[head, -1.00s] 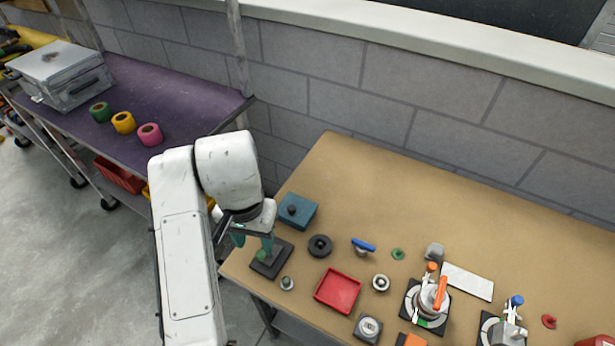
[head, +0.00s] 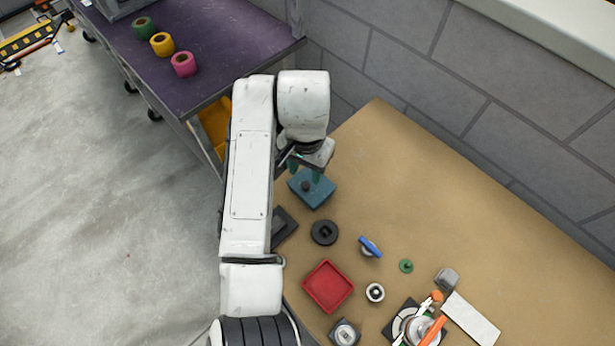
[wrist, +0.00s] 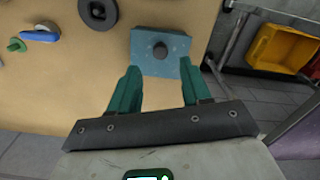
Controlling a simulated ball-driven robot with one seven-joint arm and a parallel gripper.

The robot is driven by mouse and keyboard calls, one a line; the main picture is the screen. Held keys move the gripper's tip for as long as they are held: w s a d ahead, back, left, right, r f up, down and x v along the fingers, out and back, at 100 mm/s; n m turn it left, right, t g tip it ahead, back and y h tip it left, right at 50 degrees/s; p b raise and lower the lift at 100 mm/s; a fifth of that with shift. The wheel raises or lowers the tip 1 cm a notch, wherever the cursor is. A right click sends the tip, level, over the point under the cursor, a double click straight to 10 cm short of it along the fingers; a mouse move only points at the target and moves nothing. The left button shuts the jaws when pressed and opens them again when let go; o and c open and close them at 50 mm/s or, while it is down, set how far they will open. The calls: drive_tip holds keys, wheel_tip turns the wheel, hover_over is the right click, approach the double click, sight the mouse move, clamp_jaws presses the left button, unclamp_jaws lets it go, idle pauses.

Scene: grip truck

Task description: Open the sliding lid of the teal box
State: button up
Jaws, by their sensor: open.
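The teal box (head: 318,194) stands near the left corner of the tan table. A dark round knob (head: 306,187) sits on its lid, and the lid looks shut. In the wrist view the box (wrist: 178,64) and its knob (wrist: 160,51) are ahead of the fingertips. My gripper (head: 305,174) is over the box in the head view, pointing down. In the wrist view my gripper (wrist: 160,72) has its two green fingers spread apart with nothing between them. I cannot tell whether a finger touches the box.
On the table (head: 440,210) near the box are a black ring (head: 324,232), a dark flat plate (head: 284,226), a blue-handled piece (head: 370,246) and a red tray (head: 328,286). The grey wall (head: 420,70) stands behind. A purple bench (head: 210,70) is at the left.

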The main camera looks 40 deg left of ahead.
sight(306, 184)
wheel_tip(306, 184, down, 6)
drive_tip(key=shift+s, duration=0.1)
idle(0.4)
clamp_jaws()
idle(0.5)
